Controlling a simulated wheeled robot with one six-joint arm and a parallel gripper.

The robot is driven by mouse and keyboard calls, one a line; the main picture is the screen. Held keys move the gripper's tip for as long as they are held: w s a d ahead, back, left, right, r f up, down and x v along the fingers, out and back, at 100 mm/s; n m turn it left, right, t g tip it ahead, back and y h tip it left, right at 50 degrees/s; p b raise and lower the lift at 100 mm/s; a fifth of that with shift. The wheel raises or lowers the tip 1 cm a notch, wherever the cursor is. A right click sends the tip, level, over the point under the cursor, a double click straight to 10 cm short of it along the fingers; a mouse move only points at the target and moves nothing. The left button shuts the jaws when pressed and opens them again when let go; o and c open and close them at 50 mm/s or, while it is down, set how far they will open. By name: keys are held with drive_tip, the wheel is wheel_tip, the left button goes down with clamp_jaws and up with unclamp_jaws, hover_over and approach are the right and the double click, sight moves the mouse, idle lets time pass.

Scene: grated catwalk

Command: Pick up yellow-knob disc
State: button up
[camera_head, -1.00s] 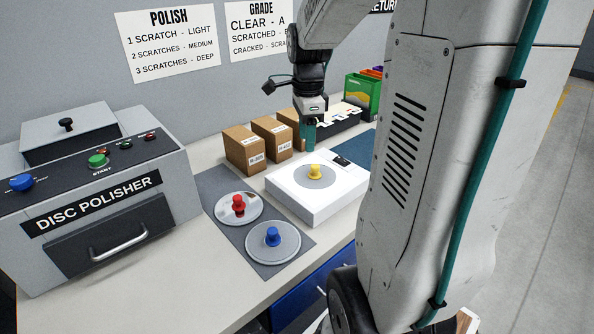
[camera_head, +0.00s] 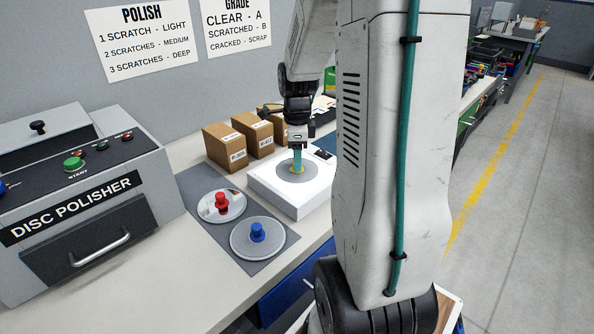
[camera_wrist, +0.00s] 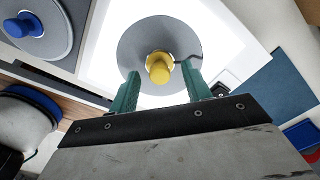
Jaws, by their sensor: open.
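The yellow-knob disc is a grey disc (camera_head: 283,171) lying on a white, box-like stand on the bench. In the wrist view the yellow knob (camera_wrist: 159,68) stands at the disc's middle. My gripper (camera_head: 297,172) points down over this disc and hides most of the knob in the head view. In the wrist view the two green fingers of my gripper (camera_wrist: 160,85) are apart, one to each side of the knob's near end. The gripper is open and empty. I cannot tell how far the fingertips are above the disc.
A red-knob disc (camera_head: 220,205) and a blue-knob disc (camera_head: 258,239) lie on a grey mat (camera_head: 205,180) left of the white stand (camera_head: 310,196). Brown boxes (camera_head: 224,148) stand behind the stand. The disc polisher (camera_head: 85,190) fills the left. A blue panel (camera_wrist: 275,92) lies beside the stand.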

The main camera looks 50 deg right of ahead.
drive_tip(key=shift+c, duration=0.2)
clamp_jaws()
drive_tip(key=shift+r, duration=0.1)
